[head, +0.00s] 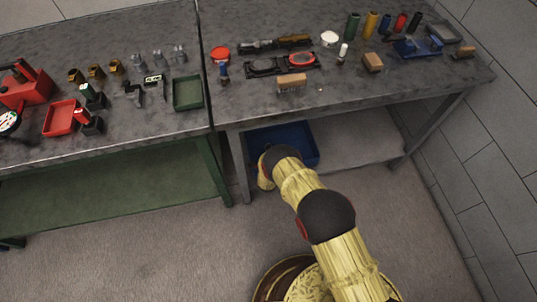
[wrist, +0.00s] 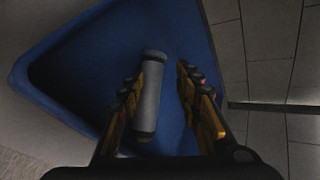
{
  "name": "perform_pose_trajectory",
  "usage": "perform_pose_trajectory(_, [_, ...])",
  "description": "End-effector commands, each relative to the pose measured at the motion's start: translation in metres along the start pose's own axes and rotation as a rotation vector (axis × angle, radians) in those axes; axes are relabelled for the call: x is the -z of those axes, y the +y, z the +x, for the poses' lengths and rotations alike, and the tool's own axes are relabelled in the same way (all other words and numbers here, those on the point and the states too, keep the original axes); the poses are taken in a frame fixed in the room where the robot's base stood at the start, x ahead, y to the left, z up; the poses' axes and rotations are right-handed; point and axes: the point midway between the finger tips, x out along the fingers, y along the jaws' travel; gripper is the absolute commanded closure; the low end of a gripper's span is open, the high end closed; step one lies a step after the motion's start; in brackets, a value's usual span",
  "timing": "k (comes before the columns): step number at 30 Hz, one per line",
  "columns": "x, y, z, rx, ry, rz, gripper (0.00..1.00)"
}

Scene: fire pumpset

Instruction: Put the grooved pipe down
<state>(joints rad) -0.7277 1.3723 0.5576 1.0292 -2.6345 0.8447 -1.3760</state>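The grooved pipe (wrist: 150,95) is a grey cylinder with a ringed end. In the wrist view it lies in or just above the blue bin (wrist: 80,65); whether it rests on the bin floor I cannot tell. My gripper (wrist: 157,76) has its two yellow-and-dark fingers spread on either side of the pipe. The left finger is close beside the pipe, and a clear gap shows to the right finger. In the head view the blue bin (head: 307,137) sits on the lower shelf under the right bench. My arm hides part of it, and the gripper and pipe are hidden there.
The right bench top (head: 400,95) overhangs the shelf, with a leg (head: 240,170) left of the bin. The pale shelf (head: 355,140) right of the bin is clear. Several tools and parts stand on both benches. A green tray (head: 188,93) is on the left one.

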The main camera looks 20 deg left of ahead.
Motion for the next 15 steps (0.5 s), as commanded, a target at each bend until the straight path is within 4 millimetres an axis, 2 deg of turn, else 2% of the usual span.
perform_pose_trajectory(2, [0.002,0.004,-0.001,-0.006,0.002,-0.003,0.63])
perform_pose_trajectory(8, [-0.002,-0.007,-0.011,-0.007,0.002,-0.003,0.63])
perform_pose_trajectory(15, [-0.004,-0.011,-0.065,-0.005,0.000,-0.004,0.63])
